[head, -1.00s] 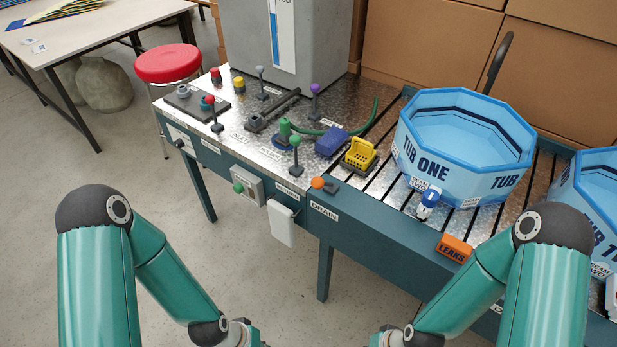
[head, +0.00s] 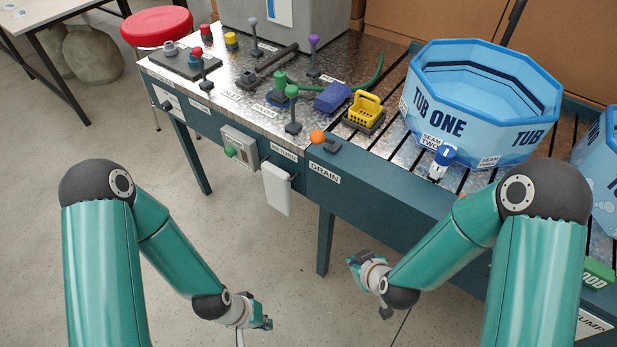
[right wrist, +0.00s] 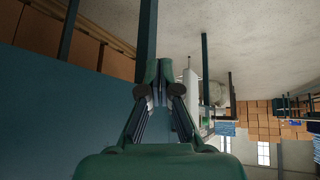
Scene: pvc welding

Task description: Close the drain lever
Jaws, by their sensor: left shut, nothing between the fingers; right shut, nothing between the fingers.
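The drain lever has an orange knob (head: 317,136) and a dark handle and base, and sits at the bench's front edge above the DRAIN label (head: 323,173). The lever lies low, its knob pointing left. My right gripper (head: 354,262) is below and to the right of the lever, in front of the bench's teal side, empty and apart from it. The right wrist view shows its fingers (right wrist: 160,72) together. My left gripper (head: 266,323) is low over the floor, shut, empty and farther from the lever.
Tub One (head: 430,120) stands on the slatted bench to the right. A yellow basket-like part (head: 366,108), a blue block (head: 332,97) and a green-knobbed lever (head: 292,92) are near the drain lever. A white box (head: 277,188) hangs on the bench front. Floor before the bench is clear.

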